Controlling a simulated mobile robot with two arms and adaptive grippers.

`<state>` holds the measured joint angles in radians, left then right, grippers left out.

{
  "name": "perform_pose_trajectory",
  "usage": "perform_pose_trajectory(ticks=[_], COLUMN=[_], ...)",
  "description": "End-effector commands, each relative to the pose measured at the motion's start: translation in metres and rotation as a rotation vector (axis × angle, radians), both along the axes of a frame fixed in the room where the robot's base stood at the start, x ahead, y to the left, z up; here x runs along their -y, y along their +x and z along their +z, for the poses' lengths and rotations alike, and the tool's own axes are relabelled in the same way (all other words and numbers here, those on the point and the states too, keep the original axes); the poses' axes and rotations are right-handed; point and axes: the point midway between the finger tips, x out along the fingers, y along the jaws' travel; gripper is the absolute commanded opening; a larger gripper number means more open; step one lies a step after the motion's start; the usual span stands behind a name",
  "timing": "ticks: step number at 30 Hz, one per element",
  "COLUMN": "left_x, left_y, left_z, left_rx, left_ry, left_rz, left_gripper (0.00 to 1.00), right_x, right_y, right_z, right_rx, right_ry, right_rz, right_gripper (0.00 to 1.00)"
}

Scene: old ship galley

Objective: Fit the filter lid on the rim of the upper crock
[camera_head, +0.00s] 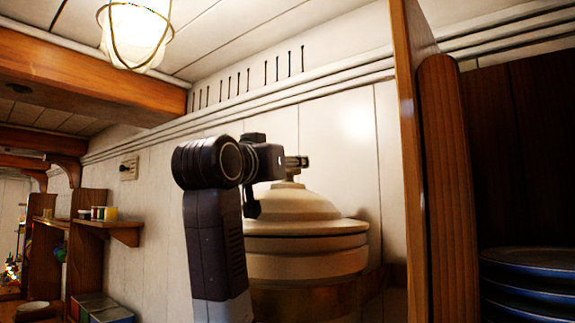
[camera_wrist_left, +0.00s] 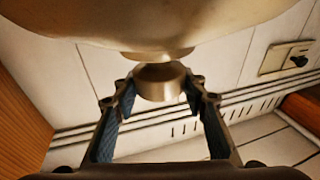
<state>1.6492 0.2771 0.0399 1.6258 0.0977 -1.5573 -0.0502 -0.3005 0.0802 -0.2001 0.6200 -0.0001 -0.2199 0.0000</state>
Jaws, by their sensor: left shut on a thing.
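The filter lid (camera_head: 292,204) is a cream dome with a small knob on top. It lies level at the top of the cream upper crock (camera_head: 305,264), and I cannot tell whether a thin gap is left at the rim. My left gripper (camera_head: 297,163) reaches over the lid from the left and is shut on its knob. My left arm hides the left side of lid and crock. In the left wrist view the knob (camera_wrist_left: 160,82) sits between the fingertips (camera_wrist_left: 158,98), with the lid's pale surface (camera_wrist_left: 150,20) beyond. My right gripper is out of view.
A wooden partition (camera_head: 425,160) stands close to the right of the crock, with stacked blue plates (camera_head: 530,285) beyond it. A planked wall (camera_head: 340,140) is close behind. Small shelves (camera_head: 110,230) with jars are at the far left. A caged lamp (camera_head: 135,35) hangs overhead.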

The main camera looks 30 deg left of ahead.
Motion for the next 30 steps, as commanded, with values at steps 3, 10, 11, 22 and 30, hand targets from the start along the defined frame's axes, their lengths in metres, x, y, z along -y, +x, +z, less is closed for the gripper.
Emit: perform_pose_trajectory(ticks=[3, 10, 11, 22, 30], left_x=[0.0, 0.0, 0.0, 0.0, 0.0], left_y=[-0.002, -0.002, -0.002, 0.0, -0.002], left_z=[0.001, -0.002, -0.002, -0.004, -0.008], left_rx=[0.011, 0.008, 0.007, 0.002, -0.007], left_ry=[0.002, 0.0, 0.0, -0.001, -0.001], left_rz=[0.0, 0.0, 0.0, 0.0, 0.0], left_gripper=[0.0, 0.0, 0.0, 0.6, 0.6], right_x=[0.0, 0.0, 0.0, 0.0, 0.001], right_y=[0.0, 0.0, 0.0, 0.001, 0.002], right_z=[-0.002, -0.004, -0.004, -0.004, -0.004], right_rx=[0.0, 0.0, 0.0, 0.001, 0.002], right_ry=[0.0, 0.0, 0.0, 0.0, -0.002], right_rz=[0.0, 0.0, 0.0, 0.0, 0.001], right_gripper=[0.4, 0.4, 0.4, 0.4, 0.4])
